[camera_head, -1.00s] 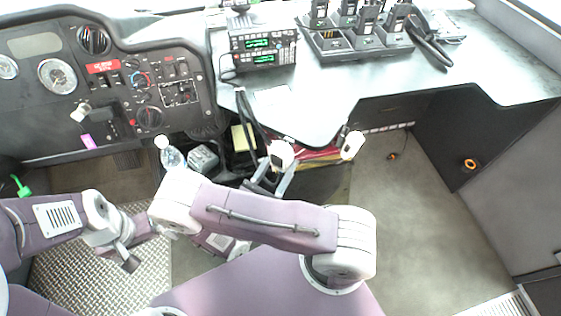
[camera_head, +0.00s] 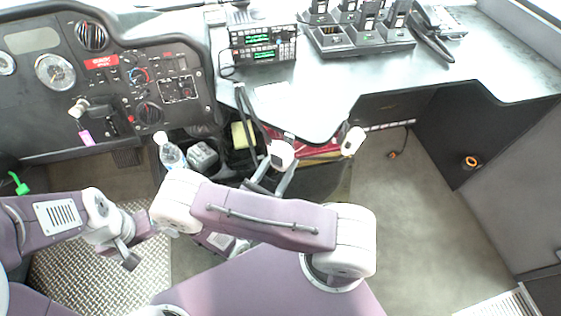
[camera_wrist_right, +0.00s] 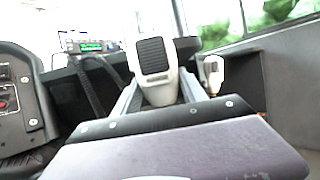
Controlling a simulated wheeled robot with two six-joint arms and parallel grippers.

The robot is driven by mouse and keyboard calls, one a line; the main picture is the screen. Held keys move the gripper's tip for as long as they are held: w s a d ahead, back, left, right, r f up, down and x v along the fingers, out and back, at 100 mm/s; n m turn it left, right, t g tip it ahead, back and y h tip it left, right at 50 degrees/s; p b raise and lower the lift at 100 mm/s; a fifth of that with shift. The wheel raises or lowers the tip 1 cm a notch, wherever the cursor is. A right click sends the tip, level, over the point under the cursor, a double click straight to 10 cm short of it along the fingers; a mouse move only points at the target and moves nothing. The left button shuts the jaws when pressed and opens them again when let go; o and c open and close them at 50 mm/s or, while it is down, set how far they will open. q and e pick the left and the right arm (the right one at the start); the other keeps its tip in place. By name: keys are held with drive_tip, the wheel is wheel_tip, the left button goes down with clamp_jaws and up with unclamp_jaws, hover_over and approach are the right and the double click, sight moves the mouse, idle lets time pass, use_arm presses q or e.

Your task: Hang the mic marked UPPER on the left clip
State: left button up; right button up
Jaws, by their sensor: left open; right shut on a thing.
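A white mic with a dark ribbed face (camera_wrist_right: 153,57) is held upright between the fingers of my right gripper (camera_wrist_right: 160,95). In the head view this mic (camera_head: 281,153) is in front of the desk's front edge, with my right gripper (camera_head: 270,182) shut on it from below. A second white mic (camera_head: 352,141) is at the desk edge to the right, apart from the gripper; it also shows in the right wrist view (camera_wrist_right: 212,74). No marking is readable on either mic, and the clips cannot be made out. My left gripper (camera_head: 128,254) is open and empty, low at the left.
Stacked radios (camera_head: 263,45) with green displays stand on the grey desk (camera_head: 310,100). A charger dock (camera_head: 360,42) with handsets is behind. Dark cords (camera_head: 250,120) hang near the held mic. A bottle (camera_head: 170,152) stands left of it. Floor at right is clear.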

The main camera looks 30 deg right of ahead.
drive_tip(key=shift+f, duration=0.5)
drive_tip(key=shift+f+b, duration=0.15)
drive_tip(key=shift+b, duration=0.15)
drive_tip(key=shift+f, duration=0.35)
drive_tip(key=shift+f, duration=0.3)
idle(0.3)
drive_tip(key=o, duration=1.3)
drive_tip(key=shift+c, duration=0.2)
